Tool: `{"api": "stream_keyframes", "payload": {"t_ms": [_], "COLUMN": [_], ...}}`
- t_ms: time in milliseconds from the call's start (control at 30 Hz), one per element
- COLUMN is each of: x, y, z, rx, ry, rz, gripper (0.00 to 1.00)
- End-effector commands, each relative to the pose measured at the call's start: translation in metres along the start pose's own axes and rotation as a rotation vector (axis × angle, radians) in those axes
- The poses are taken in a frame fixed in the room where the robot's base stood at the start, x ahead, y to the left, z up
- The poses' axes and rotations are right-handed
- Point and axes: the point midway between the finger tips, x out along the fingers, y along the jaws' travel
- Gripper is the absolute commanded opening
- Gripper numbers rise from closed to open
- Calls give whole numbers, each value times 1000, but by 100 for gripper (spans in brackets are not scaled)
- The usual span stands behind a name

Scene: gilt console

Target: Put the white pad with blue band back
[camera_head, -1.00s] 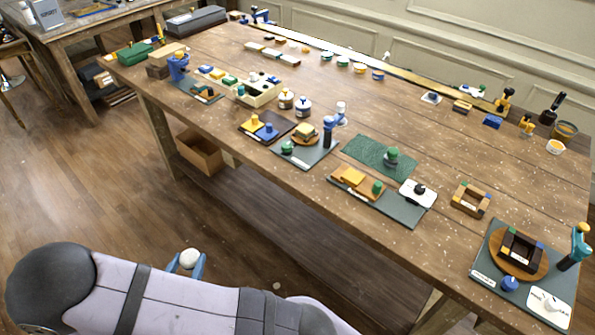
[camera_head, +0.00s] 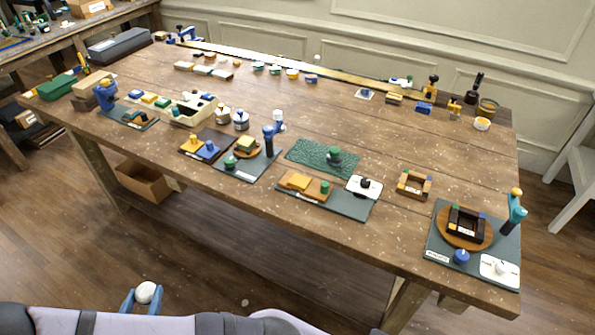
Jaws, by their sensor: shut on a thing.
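My gripper (camera_head: 143,299) shows at the bottom left, low in front of the long table and apart from it. Its two blue fingers are shut on a small white rounded thing (camera_head: 146,291), which looks like the white pad. No blue band can be made out on it at this size, and its lower part is hidden between the fingers.
The wooden table (camera_head: 330,220) carries several tool mats and small blocks. A dark mat (camera_head: 345,203) lies along the front edge, and another mat (camera_head: 440,228) is at the right end. Bare tabletop shows in the middle.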

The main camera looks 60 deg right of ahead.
Motion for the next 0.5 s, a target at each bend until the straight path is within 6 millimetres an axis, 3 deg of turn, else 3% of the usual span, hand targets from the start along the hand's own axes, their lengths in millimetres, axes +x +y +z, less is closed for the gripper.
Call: {"api": "stream_keyframes", "payload": {"t_ms": [167, 267, 500], "x": [21, 43, 127], "y": [7, 12, 12], "z": [6, 14, 56], "rx": [28, 53, 136], "ry": [1, 2, 5], "rz": [-56, -113, -303], "gripper": [19, 19, 19]}}
